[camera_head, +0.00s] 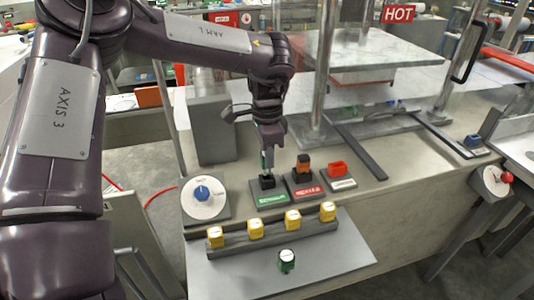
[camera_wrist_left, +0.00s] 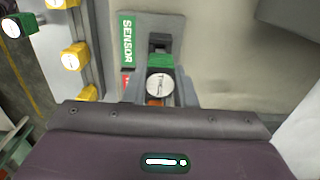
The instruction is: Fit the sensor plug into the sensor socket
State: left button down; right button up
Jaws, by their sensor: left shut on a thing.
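In the left wrist view the fingers (camera_wrist_left: 160,92) are shut on the sensor plug (camera_wrist_left: 160,84), which shows a round white top and green body. The plug is over the socket's dark block beside the green SENSOR label (camera_wrist_left: 127,40). The fingers largely hide it in the head view, and I cannot tell how deep it sits. My right gripper is not in view.
A blue knob (camera_head: 202,192) is left.

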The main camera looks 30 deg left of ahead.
pick_arm(q)
jog(key=shift+b, duration=0.8)
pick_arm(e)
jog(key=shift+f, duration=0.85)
pick_arm(q)
jog(key=shift+f+b, duration=1.65)
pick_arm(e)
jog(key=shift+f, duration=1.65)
pick_arm(q)
jog(key=c, duration=1.1)
grip_release()
notch_tip(320, 180, up, 3)
jog(key=shift+w+r, duration=0.1)
jog(key=shift+r, duration=0.05)
notch_tip(320, 180, up, 4)
jog(key=shift+r+p, duration=0.15)
jog(key=shift+p, duration=0.25)
jog(key=shift+r, duration=0.1)
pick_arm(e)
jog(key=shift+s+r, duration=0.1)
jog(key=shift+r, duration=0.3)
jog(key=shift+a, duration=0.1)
